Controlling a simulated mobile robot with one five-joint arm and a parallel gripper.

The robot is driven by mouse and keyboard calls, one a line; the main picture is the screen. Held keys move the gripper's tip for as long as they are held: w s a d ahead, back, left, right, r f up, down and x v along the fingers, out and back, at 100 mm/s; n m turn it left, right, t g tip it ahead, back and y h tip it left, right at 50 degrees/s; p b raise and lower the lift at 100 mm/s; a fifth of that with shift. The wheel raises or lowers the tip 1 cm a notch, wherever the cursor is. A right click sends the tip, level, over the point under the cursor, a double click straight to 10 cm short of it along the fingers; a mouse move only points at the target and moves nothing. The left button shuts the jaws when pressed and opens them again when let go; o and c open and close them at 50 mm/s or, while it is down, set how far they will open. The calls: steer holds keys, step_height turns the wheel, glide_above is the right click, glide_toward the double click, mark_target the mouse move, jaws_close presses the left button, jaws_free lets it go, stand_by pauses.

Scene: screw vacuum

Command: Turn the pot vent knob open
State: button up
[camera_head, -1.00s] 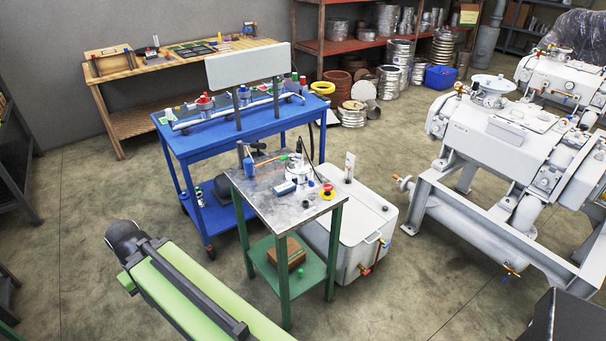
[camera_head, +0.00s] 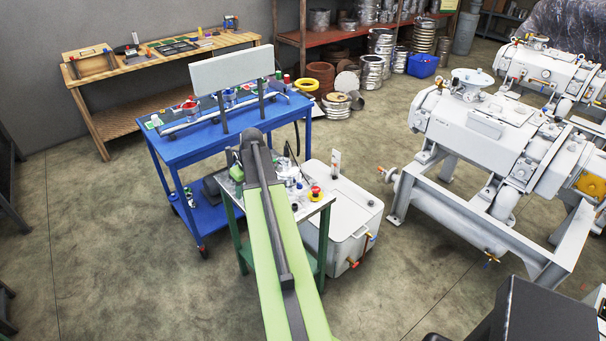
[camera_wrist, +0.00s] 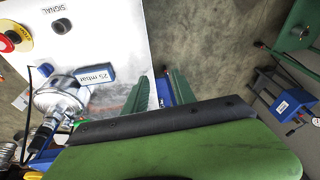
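A silver metal pot (camera_wrist: 58,100) stands on the small metal-topped table (camera_wrist: 105,35) at the left of the wrist view. A display block reading 25 mbar (camera_wrist: 95,76) lies beside it. A small dark round part (camera_wrist: 45,69) and a green bit (camera_wrist: 76,124) show at the pot; I cannot tell which part is the vent knob. My gripper (camera_wrist: 161,76) has its two green fingers apart, with nothing between them, at the table's edge to the right of the pot. In the head view the pot (camera_head: 289,176) is partly behind my arm, and my fingertips are not clear.
A red stop button (camera_head: 315,193) and a black knob marked SIGNAL (camera_wrist: 62,26) sit on the same table. A blue cart (camera_head: 178,150) stands behind, left. A white tank (camera_head: 345,205) is close on the right, then a large grey machine (camera_head: 480,135).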

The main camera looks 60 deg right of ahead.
steer(key=s+d+r+m+t+h+p, duration=0.1)
steer(key=s+d+r, duration=0.1)
steer(key=s+d, duration=0.7)
steer(key=s+d+r+h+p, duration=0.1)
steer(key=s+d+r+p, duration=0.15)
steer(key=s+d, duration=0.75)
steer(key=b, duration=1.7)
glide_toward(301, 184)
steer(key=x, duration=0.8)
steer(key=shift+f, duration=0.35)
steer(key=shift+r, duration=0.1)
